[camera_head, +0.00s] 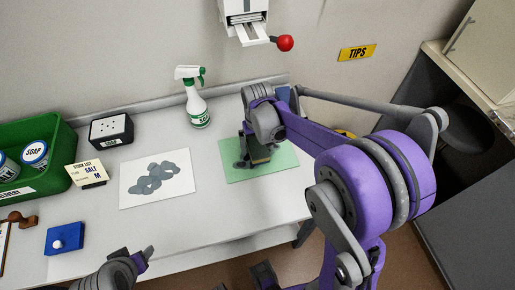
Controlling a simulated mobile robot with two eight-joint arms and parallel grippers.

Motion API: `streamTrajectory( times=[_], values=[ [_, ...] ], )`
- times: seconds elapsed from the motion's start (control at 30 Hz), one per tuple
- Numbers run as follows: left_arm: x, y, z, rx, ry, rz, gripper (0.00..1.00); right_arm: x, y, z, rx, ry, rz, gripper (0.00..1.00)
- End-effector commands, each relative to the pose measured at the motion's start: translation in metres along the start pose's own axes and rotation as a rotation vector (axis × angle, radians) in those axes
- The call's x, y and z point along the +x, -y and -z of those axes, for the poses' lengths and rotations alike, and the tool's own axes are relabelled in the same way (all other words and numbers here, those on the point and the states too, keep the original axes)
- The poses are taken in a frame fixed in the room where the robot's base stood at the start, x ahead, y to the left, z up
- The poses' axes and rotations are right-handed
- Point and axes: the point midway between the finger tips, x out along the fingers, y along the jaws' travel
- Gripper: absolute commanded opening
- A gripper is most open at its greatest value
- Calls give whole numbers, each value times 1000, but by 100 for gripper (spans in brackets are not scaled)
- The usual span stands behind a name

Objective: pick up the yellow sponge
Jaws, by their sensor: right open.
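My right gripper (257,160) reaches down over the green mat (283,160) on the bench, its jaws open. A small dark yellowish block (261,155) shows at its fingers; it may be the yellow sponge, but the gripper and shadow cover most of it. I cannot tell whether the fingers touch it. My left gripper (145,257) is low at the front edge of the bench, away from the mat, and its jaw opening cannot be made out.
A spray bottle (197,108) stands behind the mat. A white sheet with grey blotches (128,188) lies left of it. A black soap box (111,130), a green crate (58,150) and a blue block (64,239) are further left. A wall dispenser (243,12) hangs above.

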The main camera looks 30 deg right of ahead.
Motion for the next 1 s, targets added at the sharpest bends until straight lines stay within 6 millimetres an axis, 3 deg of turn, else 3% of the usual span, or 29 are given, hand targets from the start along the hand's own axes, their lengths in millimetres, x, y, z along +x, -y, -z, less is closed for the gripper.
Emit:
streamTrajectory(
  times=[0.3,0.8,1.0],
  values=[
    [0,0,0,0,0,0,60,7,0,0,0,0,0,100],
    [0,0,0,0,0,0,60,6,0,0,0,0,0,13],
    [0,0,0,0,0,0,60,3,0,0,0,0,0,12]
  ],
)
